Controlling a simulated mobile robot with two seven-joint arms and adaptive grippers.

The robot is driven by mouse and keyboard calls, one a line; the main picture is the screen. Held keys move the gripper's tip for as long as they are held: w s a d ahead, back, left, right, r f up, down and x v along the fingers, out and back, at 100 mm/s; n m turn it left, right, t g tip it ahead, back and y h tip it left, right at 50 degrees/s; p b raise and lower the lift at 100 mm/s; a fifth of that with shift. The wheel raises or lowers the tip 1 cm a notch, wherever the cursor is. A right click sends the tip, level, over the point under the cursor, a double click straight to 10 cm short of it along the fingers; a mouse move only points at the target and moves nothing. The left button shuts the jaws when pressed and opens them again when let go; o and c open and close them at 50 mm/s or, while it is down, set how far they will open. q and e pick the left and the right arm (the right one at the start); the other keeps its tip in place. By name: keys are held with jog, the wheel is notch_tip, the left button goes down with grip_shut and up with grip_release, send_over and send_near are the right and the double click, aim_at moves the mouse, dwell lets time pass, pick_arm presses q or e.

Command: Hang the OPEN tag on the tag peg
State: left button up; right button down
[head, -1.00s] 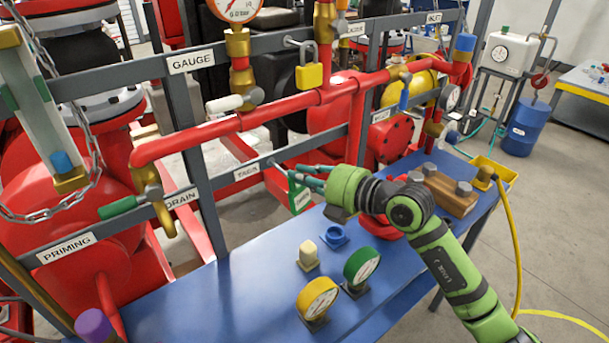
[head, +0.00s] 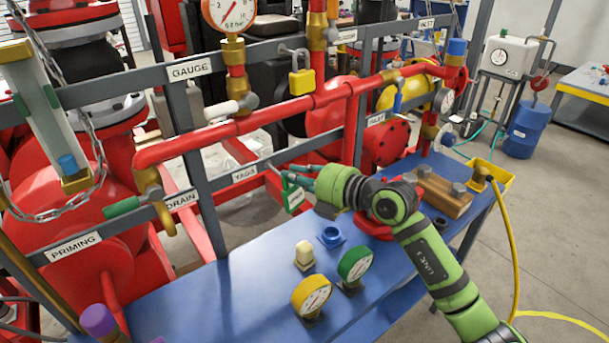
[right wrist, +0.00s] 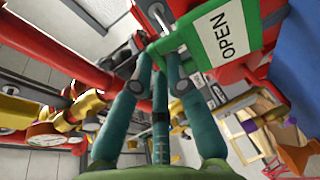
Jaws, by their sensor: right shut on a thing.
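The green OPEN tag (head: 292,197) with a white label hangs from my right gripper (head: 291,176), whose fingers are shut on its upper part. The tag also shows in the right wrist view (right wrist: 222,34), with the word OPEN readable. The tag peg (head: 271,167) sticks out from the grey rail just right of the TAGS label (head: 245,174). The tag's top is close to the peg's end. I cannot tell whether its hole is around the peg or only beside it. My left gripper is not in view.
A red pipe (head: 250,122) runs above the rail. A yellow padlock (head: 302,80) hangs higher up.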

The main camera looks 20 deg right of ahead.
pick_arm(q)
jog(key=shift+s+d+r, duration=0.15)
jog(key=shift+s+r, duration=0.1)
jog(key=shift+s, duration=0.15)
pick_arm(e)
jog(key=shift+w+r+t+y, duration=0.3)
jog(key=shift+w+r, duration=0.15)
jog(key=shift+r, duration=0.3)
dwell(0.5)
dwell(0.5)
jog(key=shift+p, duration=0.5)
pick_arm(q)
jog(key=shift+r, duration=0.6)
pick_arm(e)
jog(key=shift+s, duration=0.1)
pick_arm(q)
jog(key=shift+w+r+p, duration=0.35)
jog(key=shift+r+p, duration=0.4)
jog(key=shift+p, duration=0.3)
pick_arm(e)
jog(key=shift+s+f, duration=0.25)
jog(key=shift+f, duration=0.35)
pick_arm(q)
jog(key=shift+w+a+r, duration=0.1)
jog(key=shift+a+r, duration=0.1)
pick_arm(e)
jog(key=shift+s+f, duration=0.1)
jog(key=shift+f, duration=0.05)
